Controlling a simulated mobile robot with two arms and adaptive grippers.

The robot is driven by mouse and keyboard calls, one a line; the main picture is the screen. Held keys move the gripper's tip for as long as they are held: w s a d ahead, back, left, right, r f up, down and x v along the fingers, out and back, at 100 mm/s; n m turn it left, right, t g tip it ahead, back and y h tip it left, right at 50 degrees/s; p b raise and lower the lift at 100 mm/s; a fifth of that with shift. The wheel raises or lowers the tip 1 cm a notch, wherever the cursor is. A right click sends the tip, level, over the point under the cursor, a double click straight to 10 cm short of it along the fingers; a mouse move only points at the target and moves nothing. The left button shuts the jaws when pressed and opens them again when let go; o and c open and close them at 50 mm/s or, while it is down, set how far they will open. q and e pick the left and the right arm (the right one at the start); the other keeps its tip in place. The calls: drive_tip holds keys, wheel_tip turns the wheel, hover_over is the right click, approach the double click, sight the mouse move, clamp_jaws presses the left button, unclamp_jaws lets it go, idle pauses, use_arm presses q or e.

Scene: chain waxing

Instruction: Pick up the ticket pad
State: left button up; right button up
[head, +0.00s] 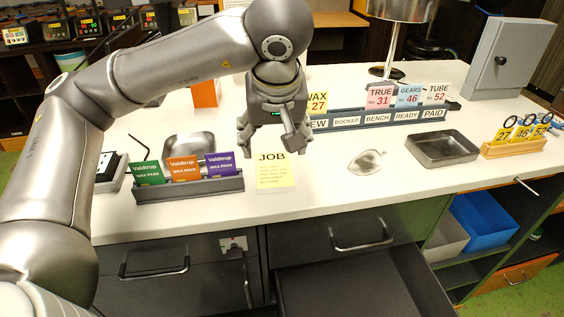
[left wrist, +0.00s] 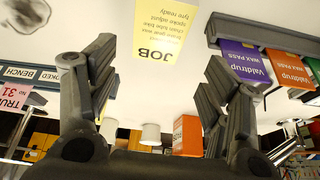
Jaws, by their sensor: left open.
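My left gripper (head: 269,143) is open and empty above the white counter, just behind a yellow sheet headed JOB (head: 275,172). In the left wrist view, the JOB sheet (left wrist: 168,30) shows upside down beyond the open fingers (left wrist: 157,75), a little apart from them. It lies near the counter's front edge. No label names a ticket pad, and I cannot tell whether this sheet is one. Numbered tickets (head: 380,96) stand in the dark rack (head: 352,122) behind to the right. My right gripper is not in view.
Left of the sheet, a dark holder (head: 190,190) carries green, orange and purple wax pass cards. A clear crumpled item (head: 367,162) and a metal tray (head: 443,149) lie to the right. An orange item (head: 205,93) stands behind. A drawer (head: 345,287) below is open.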

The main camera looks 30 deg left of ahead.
sight(274, 170)
use_arm(q)
drive_tip(key=x, duration=0.3)
drive_tip(key=shift+s+f+p, duration=0.15)
drive_tip(key=shift+f+p, duration=0.15)
drive_tip(key=shift+w+a+f, duration=0.1)
drive_tip(key=shift+w+f, duration=0.15)
drive_tip(key=shift+f, duration=0.3)
drive_tip(key=p+x, duration=0.2)
drive_tip(key=x, duration=0.2)
drive_tip(key=shift+s+f, duration=0.1)
drive_tip(key=shift+f, duration=0.35)
drive_tip(key=c, duration=0.7)
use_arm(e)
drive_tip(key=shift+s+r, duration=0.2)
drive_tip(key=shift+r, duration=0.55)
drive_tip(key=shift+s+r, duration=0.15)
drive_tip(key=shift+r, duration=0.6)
